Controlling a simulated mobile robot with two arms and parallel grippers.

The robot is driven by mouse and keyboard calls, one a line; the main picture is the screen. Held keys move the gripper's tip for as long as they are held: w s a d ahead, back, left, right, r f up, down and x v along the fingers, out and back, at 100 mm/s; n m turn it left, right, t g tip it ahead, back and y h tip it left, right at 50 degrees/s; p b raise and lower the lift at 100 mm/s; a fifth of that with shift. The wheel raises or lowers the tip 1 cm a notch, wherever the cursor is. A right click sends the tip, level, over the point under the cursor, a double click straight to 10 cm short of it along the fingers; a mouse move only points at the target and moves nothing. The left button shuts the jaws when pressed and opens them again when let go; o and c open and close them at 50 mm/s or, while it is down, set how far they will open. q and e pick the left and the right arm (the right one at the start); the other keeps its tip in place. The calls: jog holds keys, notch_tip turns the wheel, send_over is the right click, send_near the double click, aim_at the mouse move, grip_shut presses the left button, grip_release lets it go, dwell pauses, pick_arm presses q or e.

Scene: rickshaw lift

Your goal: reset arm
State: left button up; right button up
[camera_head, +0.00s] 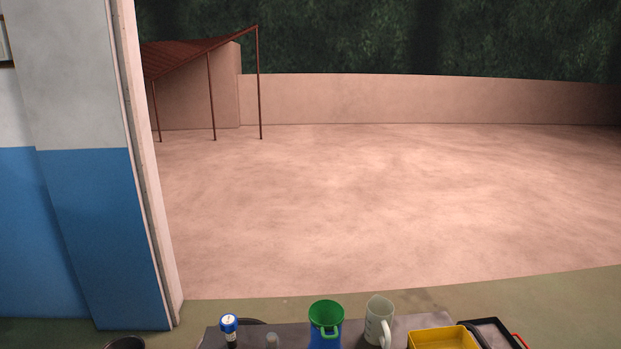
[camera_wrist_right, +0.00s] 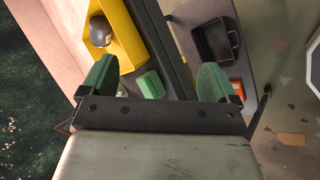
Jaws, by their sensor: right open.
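My right gripper (camera_wrist_right: 155,72) shows in the right wrist view. Its two green finger pads stand wide apart with nothing held between them. A green block (camera_wrist_right: 150,84) is seen in the gap between the fingers, but I cannot tell how far below it lies. Neither of my arms shows in the head view, and my left gripper is in no view.
A grey table (camera_head: 270,328) at the bottom holds a blue-capped bottle (camera_head: 229,323), a green-and-blue cup (camera_head: 326,320), a pale mug (camera_head: 379,318) and a yellow bin (camera_head: 440,332). A blue-white wall (camera_head: 90,200) stands left. Open ground (camera_head: 380,210) lies beyond.

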jog(key=s+a+r+m+g+y, duration=0.1)
jog(key=s+a+m+g+y, duration=0.2)
jog(key=s+a+m+y, duration=0.35)
notch_tip(320, 180, down, 24)
jog(key=s+a+m+g+h, duration=0.1)
jog(key=s+a+m+g, duration=0.1)
jog(key=s+d+f+g, duration=0.1)
jog(key=s+d+f, duration=0.2)
jog(key=s+f, duration=1.4)
jog(key=shift+f+n, duration=0.35)
jog(key=shift+f, duration=0.1)
